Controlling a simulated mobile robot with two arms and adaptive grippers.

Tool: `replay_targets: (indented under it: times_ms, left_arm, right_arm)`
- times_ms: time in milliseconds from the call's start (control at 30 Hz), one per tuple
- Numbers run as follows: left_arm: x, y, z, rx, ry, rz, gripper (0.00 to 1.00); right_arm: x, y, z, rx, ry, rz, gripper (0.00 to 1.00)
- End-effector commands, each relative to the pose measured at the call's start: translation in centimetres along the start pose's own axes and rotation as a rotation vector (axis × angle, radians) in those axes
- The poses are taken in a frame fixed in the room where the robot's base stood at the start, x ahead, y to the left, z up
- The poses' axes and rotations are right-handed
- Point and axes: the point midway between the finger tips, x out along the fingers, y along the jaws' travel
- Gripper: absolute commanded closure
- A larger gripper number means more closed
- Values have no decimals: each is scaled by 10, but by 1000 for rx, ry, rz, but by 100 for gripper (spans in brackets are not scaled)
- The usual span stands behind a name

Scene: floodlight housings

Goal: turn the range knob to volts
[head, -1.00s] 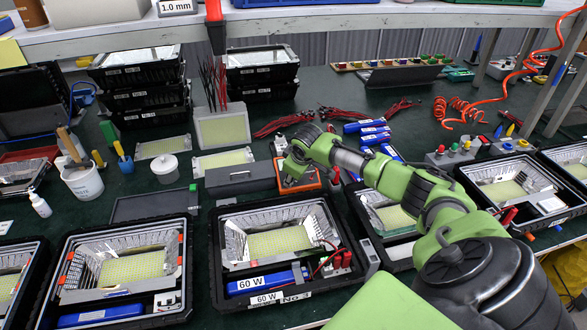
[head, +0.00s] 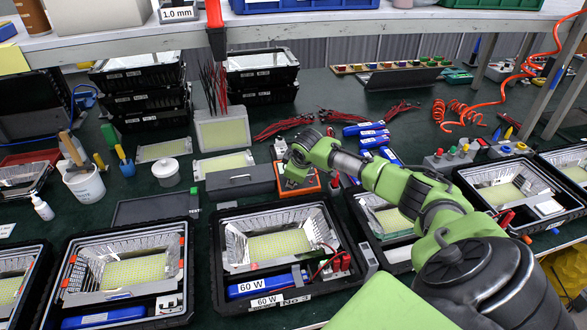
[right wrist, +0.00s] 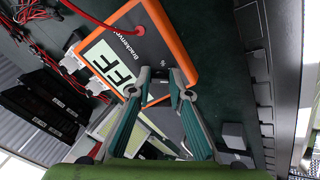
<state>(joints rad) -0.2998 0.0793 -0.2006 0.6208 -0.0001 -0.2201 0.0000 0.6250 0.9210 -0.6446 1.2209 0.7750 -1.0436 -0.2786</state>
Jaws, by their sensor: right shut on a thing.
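An orange-edged meter (head: 313,181) lies on the green bench in the middle of the head view. In the right wrist view the meter (right wrist: 165,30) shows a dark face, a red lead and a pale display (right wrist: 113,66) reading OFF. My right gripper (right wrist: 164,76) is at the meter's face, fingers shut on the range knob, which they largely hide. In the head view my right gripper (head: 291,180) reaches the meter's left part from above. The knob's pointer and markings cannot be read. My left gripper is not in view.
A grey box (head: 240,182) stands close to the meter's left. Open floodlight housings (head: 222,250) line the front of the bench. Blue-wrapped packs (head: 365,128) and red leads (head: 283,125) lie behind. A shelf (head: 300,30) crosses above.

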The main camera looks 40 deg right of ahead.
Motion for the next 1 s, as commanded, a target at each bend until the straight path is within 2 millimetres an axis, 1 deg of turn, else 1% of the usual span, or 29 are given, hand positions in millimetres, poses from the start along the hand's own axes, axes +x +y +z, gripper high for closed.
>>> replay_targets:
  times_ms: [33,200,600,800,1000]
  left_arm:
    - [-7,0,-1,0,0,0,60]
    - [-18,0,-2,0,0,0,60]
    - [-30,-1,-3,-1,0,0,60]
    - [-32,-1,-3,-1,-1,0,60]
    - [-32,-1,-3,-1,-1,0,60]
  right_arm:
    - [-3,0,-1,-35,-1,-3,100]
    - [-2,1,-1,-179,-1,-8,100]
    - [-1,2,-1,-486,0,-17,100]
    - [0,2,-1,-580,0,-20,100]
    - [0,2,-1,-627,0,-22,100]
